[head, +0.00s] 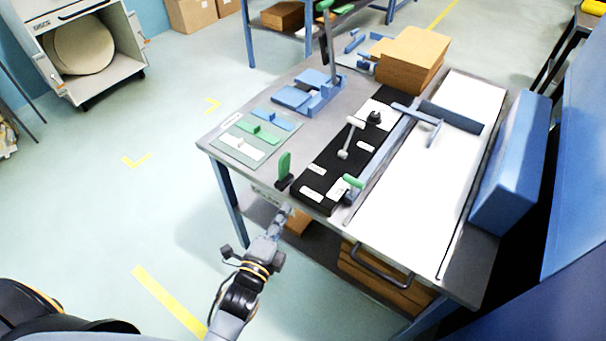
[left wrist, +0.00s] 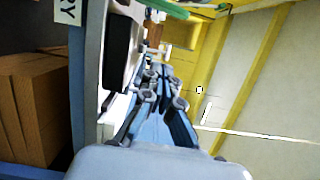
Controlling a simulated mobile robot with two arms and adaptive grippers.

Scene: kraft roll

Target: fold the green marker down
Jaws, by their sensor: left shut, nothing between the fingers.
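The green marker (head: 284,167) stands upright on a small dark base at the near edge of the table, left of the black strip. A green piece, probably this marker, also shows at the top of the left wrist view (left wrist: 180,9). My left gripper (head: 285,211) is just off the table's near edge, below the marker in the head view and apart from it. Its fingers (left wrist: 160,82) are shut with nothing between them. My right gripper is not in view.
The grey table (head: 222,152) carries a board with white, green and blue pieces (head: 262,132), a black strip with levers (head: 325,175), a white sheet (head: 410,205) and a brown stack (head: 411,58). A green-tipped lever (head: 353,181) stands right of the marker.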

